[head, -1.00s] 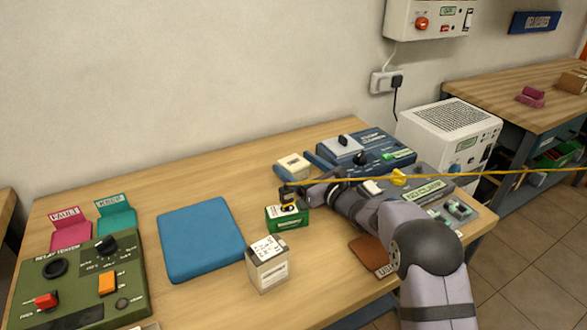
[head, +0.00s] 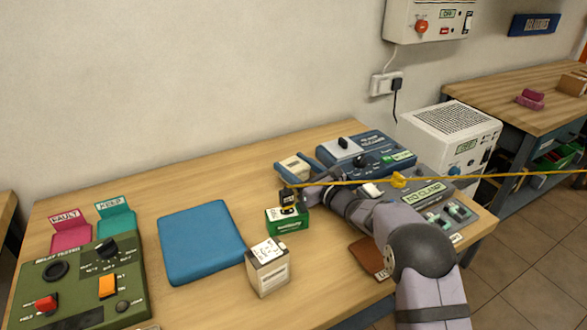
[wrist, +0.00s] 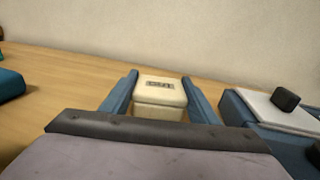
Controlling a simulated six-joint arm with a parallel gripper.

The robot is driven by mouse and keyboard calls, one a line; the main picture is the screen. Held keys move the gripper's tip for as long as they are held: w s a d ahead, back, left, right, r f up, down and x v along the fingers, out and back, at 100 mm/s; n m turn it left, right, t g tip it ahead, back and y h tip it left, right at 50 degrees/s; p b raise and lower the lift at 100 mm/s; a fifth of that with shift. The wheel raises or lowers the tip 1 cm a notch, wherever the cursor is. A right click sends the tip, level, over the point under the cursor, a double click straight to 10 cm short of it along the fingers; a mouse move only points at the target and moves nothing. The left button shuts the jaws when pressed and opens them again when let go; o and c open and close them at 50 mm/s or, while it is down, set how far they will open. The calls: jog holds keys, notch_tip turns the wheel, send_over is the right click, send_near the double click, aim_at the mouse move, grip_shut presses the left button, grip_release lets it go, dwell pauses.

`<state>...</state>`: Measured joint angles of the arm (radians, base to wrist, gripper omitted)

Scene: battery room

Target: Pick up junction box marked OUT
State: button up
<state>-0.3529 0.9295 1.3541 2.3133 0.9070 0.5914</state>
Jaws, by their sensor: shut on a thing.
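A cream junction box (head: 297,168) with a dark-lettered label on top is at the back of the bench. The lettering is too small to read surely in the head view and is blurred in the wrist view, where the junction box (wrist: 160,92) is in the middle. My gripper (head: 292,162) has its two blue fingers along opposite sides of the box. In the wrist view, my gripper (wrist: 158,78) is shut on it, one finger at the left and one at the right. I cannot tell whether the box's underside touches the bench.
A blue device (head: 350,147) with knobs stands close right of the box. A green box (head: 287,222) and a white box (head: 268,272) are nearer the front. A blue mat (head: 200,242) lies left. A yellow cable (head: 480,179) crosses the view in front of my arm.

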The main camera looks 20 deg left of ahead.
aim_at(293, 164)
notch_tip(293, 164, up, 10)
dwell(0.5)
